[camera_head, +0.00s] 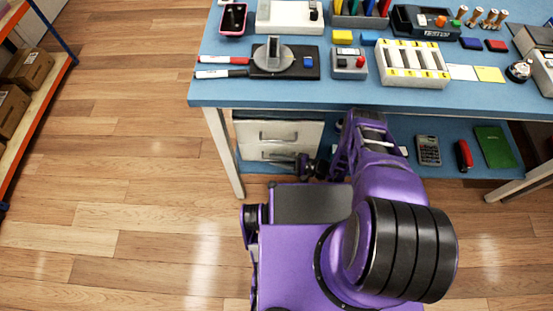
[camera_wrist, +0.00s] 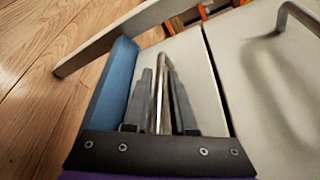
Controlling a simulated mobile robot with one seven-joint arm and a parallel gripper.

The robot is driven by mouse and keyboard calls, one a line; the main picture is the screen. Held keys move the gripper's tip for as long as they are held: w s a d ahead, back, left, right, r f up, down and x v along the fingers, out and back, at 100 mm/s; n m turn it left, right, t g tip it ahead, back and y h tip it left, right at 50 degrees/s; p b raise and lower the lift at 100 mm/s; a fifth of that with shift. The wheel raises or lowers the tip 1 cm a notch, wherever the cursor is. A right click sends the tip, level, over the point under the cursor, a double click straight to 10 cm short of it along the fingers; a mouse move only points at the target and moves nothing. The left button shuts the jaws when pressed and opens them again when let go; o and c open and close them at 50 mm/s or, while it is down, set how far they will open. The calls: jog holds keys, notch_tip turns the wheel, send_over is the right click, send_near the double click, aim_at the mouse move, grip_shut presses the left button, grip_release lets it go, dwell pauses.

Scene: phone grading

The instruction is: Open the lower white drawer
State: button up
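The lower white drawer (camera_head: 267,153) is in the cabinet under the table's left part and looks closed in the head view. In the wrist view, its pale front (camera_wrist: 192,62) lies beside the blue shelf, with its metal handle (camera_wrist: 165,66) running between the two grey fingers of my gripper (camera_wrist: 159,80). The fingers stand close on either side of the handle; whether they press on it I cannot tell. In the head view my gripper (camera_head: 308,167) is small and dark in front of the drawer, partly hidden by my arm.
The upper drawer (camera_head: 275,130) shows its own handle in the wrist view (camera_wrist: 286,15). A table leg (camera_head: 224,152) stands left of the cabinet. The blue lower shelf (camera_head: 480,147) holds a calculator, a red item and a green book.

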grip_shut()
dwell(1.2)
